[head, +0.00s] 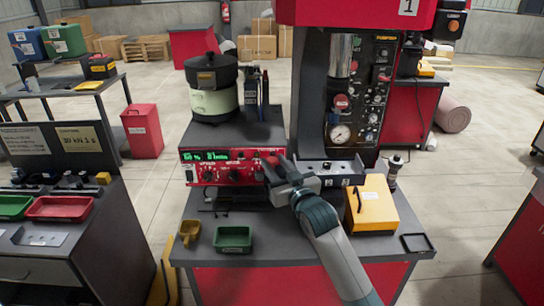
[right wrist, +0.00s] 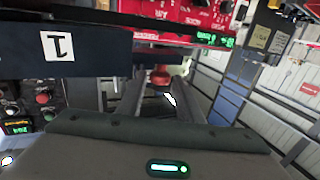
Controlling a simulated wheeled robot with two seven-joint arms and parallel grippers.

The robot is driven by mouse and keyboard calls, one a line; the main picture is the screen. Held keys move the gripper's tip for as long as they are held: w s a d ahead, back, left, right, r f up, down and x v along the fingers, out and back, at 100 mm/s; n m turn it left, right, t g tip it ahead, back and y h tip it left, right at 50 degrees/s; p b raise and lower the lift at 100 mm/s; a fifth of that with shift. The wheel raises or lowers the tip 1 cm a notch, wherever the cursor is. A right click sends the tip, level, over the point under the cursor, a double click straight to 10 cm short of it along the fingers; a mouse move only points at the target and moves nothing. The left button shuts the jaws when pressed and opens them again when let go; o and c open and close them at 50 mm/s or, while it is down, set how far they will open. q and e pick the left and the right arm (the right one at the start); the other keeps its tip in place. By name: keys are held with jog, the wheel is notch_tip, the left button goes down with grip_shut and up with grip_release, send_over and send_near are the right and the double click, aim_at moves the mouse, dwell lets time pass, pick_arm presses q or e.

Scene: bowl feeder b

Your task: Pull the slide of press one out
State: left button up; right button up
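Press one (head: 362,14) stands at the back centre, with a red head carrying the number 1. At its foot is the dark, blue-grey slide (head: 330,168), with small pale labels on its front. My right gripper (head: 277,170) is at the left end of the slide, beside the red feeder controller. In the right wrist view its two fingers stand apart with a gap, and a red knob (right wrist: 160,77) shows between their far ends. I cannot tell whether the fingers touch it. A dark plate (right wrist: 90,50) marked 1 is close by on the left there. My left gripper is out of view.
The red controller (head: 232,167) with a green display sits below the bowl feeder (head: 213,98). A yellow box (head: 371,208) stands right of my forearm. A green tray (head: 233,238) and a small yellow scoop (head: 190,232) lie at the left. The table's front strip is partly clear.

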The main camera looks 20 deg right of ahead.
jog(key=shift+w+a, duration=0.15)
jog(key=shift+w, duration=1.1)
grip_shut()
